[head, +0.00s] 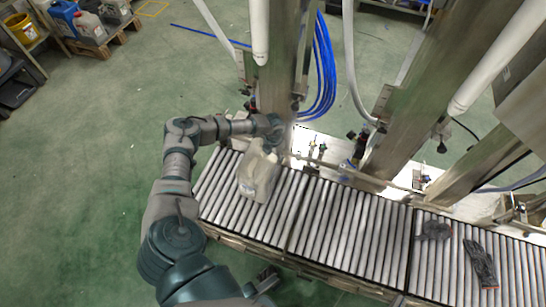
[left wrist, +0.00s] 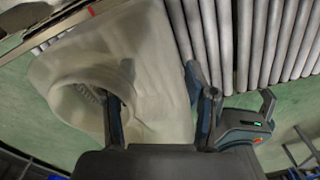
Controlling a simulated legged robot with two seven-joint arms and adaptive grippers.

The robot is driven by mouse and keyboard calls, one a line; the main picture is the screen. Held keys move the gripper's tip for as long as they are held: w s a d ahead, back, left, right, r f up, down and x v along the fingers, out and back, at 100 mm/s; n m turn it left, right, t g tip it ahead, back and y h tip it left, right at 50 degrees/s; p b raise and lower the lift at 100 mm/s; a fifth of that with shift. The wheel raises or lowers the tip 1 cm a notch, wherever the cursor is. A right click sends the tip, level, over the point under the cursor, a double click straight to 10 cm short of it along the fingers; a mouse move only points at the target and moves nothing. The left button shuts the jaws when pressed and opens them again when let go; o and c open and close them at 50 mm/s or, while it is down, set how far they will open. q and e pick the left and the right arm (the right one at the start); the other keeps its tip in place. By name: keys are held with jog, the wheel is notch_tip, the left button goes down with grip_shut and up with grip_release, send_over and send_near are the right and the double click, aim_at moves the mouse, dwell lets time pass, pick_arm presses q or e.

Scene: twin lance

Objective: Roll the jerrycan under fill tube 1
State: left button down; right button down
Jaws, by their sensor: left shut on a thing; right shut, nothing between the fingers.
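The pale, translucent jerrycan (head: 259,179) stands on the left part of the roller conveyor (head: 345,212). My left gripper (head: 266,143) is at its top and shut on it. In the left wrist view, one finger of my left gripper (left wrist: 160,105) crosses the round neck of the jerrycan (left wrist: 150,60), and the other is beside its body. My right gripper (head: 266,280) is low, in front of the conveyor's near edge, shut and empty. White tubes (head: 260,32) and (head: 500,50) hang overhead; which is fill tube 1 I cannot tell.
Steel posts (head: 277,60) and a rail stand along the conveyor's far side. Blue hoses (head: 322,70) hang behind. A pallet with containers (head: 92,28) stands upper left.

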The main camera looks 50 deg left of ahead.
pick_arm(q)
jog(key=shift+f, duration=0.15)
jog(key=c, duration=0.7)
grip_release()
jog(key=shift+s, duration=0.1)
jog(key=o, duration=0.4)
jog(key=shift+a, duration=0.1)
notch_tip(320, 180, up, 7)
jog(key=shift+r, duration=0.15)
